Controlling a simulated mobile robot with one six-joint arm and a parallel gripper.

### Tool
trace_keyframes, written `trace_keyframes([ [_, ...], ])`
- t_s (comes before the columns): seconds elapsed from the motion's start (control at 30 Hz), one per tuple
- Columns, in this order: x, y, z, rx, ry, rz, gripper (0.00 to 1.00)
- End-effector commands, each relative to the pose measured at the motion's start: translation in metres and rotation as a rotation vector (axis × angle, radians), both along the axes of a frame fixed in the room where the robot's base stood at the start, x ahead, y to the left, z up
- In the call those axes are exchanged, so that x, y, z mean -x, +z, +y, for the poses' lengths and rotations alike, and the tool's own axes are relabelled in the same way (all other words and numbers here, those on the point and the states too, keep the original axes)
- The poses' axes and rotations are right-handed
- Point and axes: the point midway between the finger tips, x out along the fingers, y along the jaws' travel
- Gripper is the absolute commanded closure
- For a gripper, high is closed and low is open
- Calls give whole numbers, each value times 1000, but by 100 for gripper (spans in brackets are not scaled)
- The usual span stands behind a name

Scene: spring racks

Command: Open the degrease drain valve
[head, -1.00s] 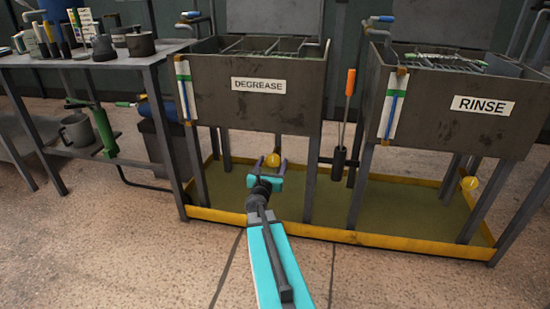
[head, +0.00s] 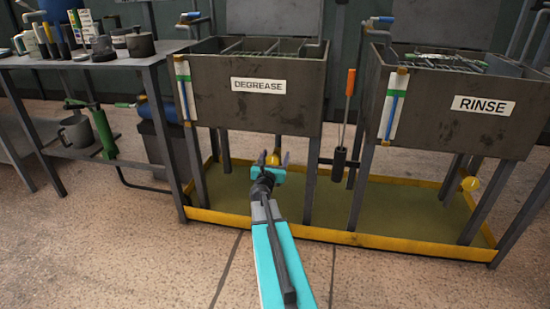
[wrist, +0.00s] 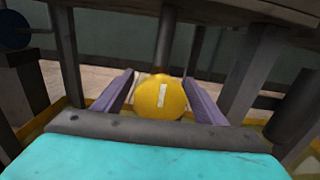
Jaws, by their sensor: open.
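The degrease tank (head: 258,108) is a dark metal tub with a DEGREASE label, standing on legs. Its drain valve knob (wrist: 160,97) is a round yellow disc with a pale upright mark, under the tank at the end of a pipe. In the head view the knob (head: 273,159) shows only partly behind my gripper (head: 273,158). My gripper is open; in the wrist view its two purple fingers (wrist: 160,92) stand on the left and right of the knob. I cannot tell whether either finger touches it.
A rinse tank (head: 456,104) with another yellow knob (head: 470,184) stands to the right. A yellow-edged tray (head: 385,241) lies under both tanks. Tank legs stand on both sides of my arm. A tool with an orange handle (head: 350,82) hangs between the tanks. A bench (head: 90,62) is at left.

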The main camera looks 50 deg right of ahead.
Motion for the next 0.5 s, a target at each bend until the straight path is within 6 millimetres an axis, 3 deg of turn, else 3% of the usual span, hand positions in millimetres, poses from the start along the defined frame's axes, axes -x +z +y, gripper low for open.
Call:
trace_keyframes([
  [0.07,0,0,0,0,0,0,38],
  [0.27,0,0,0,0,0,0,72],
  [0.5,0,0,0,5,0,8,74],
])
